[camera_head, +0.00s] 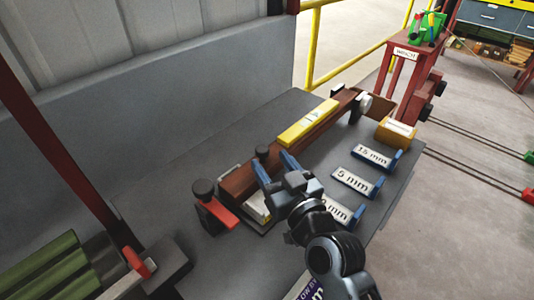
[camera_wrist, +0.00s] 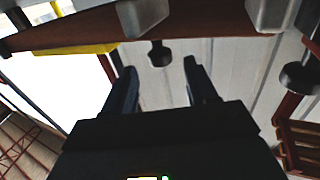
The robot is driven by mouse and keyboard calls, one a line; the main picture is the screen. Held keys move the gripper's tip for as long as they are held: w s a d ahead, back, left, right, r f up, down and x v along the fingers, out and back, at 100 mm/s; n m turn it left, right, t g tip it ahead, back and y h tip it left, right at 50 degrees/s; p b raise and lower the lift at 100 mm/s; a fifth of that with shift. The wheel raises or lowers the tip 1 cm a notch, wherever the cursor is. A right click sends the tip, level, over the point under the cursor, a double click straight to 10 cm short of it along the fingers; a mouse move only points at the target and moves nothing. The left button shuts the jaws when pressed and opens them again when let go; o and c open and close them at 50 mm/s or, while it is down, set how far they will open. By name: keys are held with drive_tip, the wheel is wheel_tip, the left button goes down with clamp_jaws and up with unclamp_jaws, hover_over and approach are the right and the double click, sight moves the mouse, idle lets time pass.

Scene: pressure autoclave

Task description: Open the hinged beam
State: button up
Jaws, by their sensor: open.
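The hinged beam (camera_head: 328,122) is a long brown bar lying low over the grey table, from a pivot with a pale round knob (camera_head: 364,102) at the far right to its near end at the left. A yellow labelled block (camera_head: 307,122) sits on it. A dark knob (camera_head: 262,152) stands beside the beam's near part. My gripper (camera_head: 273,161) is open, its blue fingers at the near part of the beam. In the wrist view, the open fingers (camera_wrist: 159,66) point toward a dark knob (camera_wrist: 159,54) under the brown beam (camera_wrist: 200,22). Contact cannot be told.
Blue-edged plates marked 15 mm (camera_head: 373,156) and 5 mm (camera_head: 357,182) lie right of the beam. A red clamp-like piece (camera_head: 217,215) with a black knob is at the near end. A yellow-orange block (camera_head: 396,132) and red winch stand (camera_head: 405,72) are beyond. A grey wall borders the left.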

sight(265, 155)
drive_tip(key=shift+x, duration=1.5)
clamp_jaws()
